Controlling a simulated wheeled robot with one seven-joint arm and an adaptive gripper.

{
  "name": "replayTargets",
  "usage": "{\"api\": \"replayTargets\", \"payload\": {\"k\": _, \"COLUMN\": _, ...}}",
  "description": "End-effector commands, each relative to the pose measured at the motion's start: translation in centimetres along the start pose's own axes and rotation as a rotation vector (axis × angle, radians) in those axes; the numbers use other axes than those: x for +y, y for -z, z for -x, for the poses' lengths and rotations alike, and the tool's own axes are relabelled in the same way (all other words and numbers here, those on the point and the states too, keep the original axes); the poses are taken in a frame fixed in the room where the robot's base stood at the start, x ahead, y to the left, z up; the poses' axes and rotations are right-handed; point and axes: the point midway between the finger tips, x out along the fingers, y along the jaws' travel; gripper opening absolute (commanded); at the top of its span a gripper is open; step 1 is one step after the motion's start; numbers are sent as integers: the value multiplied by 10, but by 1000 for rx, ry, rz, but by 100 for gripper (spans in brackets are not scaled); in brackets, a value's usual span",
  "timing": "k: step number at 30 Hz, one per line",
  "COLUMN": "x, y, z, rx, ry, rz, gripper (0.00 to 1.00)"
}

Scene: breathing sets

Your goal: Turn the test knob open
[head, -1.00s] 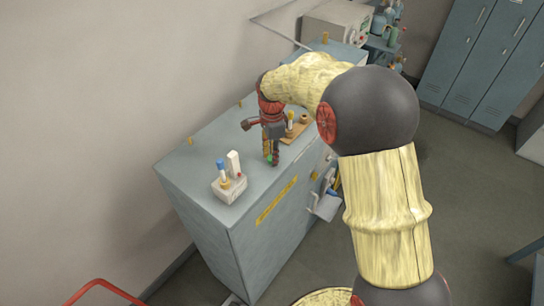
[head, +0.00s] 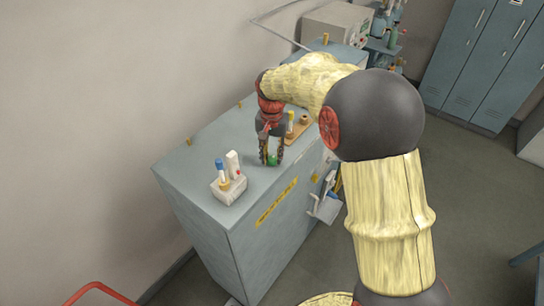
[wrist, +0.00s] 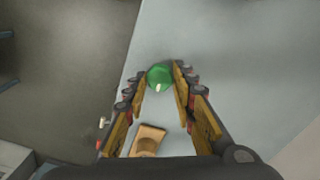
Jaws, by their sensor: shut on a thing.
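The test knob is a small round green knob (wrist: 159,77) with a pale mark on it, on the grey-blue cabinet top. It also shows in the head view (head: 272,160), low between the fingers. My gripper (head: 270,160) points down over the cabinet top. In the wrist view my gripper (wrist: 159,78) has its two fingertips closed against the left and right sides of the knob. The knob's base and the cabinet surface right under it are hidden.
A white block (head: 229,188) with a blue-capped tube and a white piece stands left of my gripper. A wooden holder (head: 298,130) stands close behind it, also in the wrist view (wrist: 147,141). The cabinet top (head: 195,160) is mostly clear toward the wall.

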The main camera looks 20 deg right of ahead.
Motion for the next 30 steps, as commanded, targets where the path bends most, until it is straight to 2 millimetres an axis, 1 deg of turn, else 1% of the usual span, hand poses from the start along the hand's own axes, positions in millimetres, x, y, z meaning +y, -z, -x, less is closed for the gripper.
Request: {"api": "replayTargets", "payload": {"k": 30, "x": -1, "y": 2, "z": 2, "rx": 7, "ry": 1, "rz": 965, "gripper": 1}}
